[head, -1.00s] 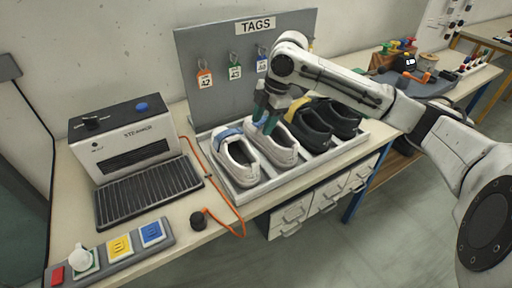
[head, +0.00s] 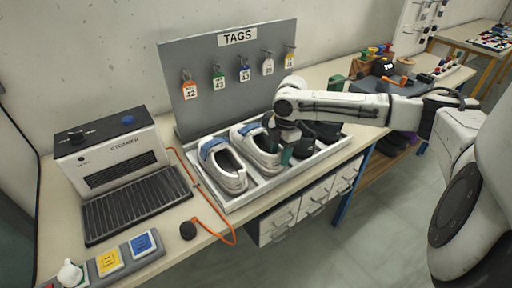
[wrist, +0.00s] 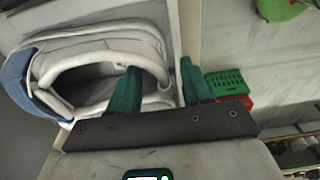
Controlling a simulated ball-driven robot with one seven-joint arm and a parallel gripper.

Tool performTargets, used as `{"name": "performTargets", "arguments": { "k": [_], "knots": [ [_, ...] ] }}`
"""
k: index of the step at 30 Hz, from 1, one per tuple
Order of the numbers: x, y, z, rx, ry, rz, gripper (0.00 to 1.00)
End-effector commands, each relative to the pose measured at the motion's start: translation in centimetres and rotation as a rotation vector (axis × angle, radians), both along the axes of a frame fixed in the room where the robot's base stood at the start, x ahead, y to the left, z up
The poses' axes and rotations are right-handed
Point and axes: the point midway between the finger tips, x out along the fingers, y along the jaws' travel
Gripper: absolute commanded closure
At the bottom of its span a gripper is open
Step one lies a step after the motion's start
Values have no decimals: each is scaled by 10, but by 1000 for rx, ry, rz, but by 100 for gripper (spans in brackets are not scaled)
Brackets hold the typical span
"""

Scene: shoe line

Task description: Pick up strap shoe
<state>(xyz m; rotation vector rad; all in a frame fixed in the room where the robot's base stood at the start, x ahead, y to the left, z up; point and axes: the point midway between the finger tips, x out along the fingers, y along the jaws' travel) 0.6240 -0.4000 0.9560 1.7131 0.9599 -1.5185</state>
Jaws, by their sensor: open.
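I cannot tell for sure which is the strap shoe. My gripper (head: 287,155) is low at the right side of the second shoe. In the wrist view my open gripper (wrist: 160,85) is at the heel end of a white shoe with a blue band (wrist: 95,48). One finger overlaps the shoe's opening and the other is outside it. Contact is not clear. Dark shoes (head: 325,131) are partly hidden behind my arm.
The steamer (head: 112,150) and its black grate stand at the left, with an orange cable on the bench. The tag board (head: 190,120) rises behind the tray. Drawers (head: 315,194) are under the bench. Green and red crates (wrist: 228,84) show below in the wrist view.

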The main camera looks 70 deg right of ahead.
Motion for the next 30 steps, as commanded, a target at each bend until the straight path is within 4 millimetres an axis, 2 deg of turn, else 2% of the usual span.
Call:
{"name": "performTargets", "arguments": {
  "k": [6, 15, 30],
  "knots": [
    [0, 4, -26, 0, 0, 0, 51],
    [0, 5, -32, -1, -1, 0, 51],
    [0, 5, -31, -1, -1, 0, 99]
  ]
}}
